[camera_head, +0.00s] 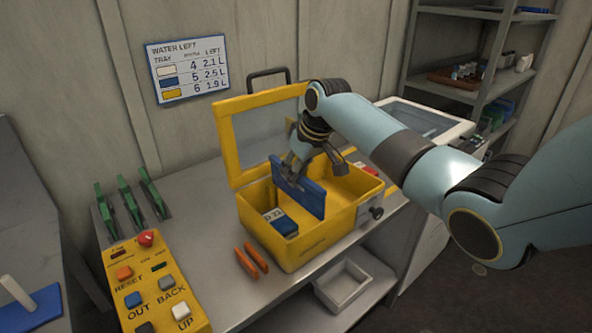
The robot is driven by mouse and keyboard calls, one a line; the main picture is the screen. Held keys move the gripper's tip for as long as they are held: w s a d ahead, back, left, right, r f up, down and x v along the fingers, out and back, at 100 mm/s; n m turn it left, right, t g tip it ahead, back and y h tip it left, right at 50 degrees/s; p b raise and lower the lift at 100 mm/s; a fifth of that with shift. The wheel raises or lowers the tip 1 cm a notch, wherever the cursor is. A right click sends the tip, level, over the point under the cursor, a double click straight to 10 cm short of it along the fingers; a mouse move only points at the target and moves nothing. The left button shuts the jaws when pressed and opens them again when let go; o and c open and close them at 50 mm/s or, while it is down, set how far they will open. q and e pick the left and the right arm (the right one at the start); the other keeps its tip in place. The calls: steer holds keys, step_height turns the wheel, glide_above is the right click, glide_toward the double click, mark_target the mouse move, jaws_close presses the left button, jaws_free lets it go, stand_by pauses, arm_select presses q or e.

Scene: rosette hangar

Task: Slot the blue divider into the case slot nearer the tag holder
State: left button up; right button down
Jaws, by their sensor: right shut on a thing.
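The blue divider (305,196) is an upright flat panel over the open yellow case (314,249). My right gripper (305,168) is shut on its upper part from above. The divider's lower part is inside the case opening, across its middle. I cannot tell whether its lower edge is in a slot; the slots are not clear. A small grey plate (366,203) on the case's right side, by a dark knob, may be the tag holder, but I cannot be sure. My left gripper is not in view.
The case lid (222,150) stands open behind. A blue and white box (284,224) lies inside the case at left. Orange pieces (251,261), a yellow button panel (150,285) and green upright pieces (130,204) are on the bench. A white tray (342,286) sits below.

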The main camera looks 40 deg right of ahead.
mark_target(295, 196)
steer(key=shift+a+p, duration=0.1)
steer(key=shift+p, duration=0.25)
stand_by(0.5)
steer(key=shift+f+b, duration=1.95)
steer(key=shift+f, duration=1.55)
steer(key=shift+f, duration=0.25)
stand_by(0.6)
steer(key=c, duration=1.2)
jaws_free()
steer(key=shift+c, duration=0.2)
steer(key=o, duration=0.4)
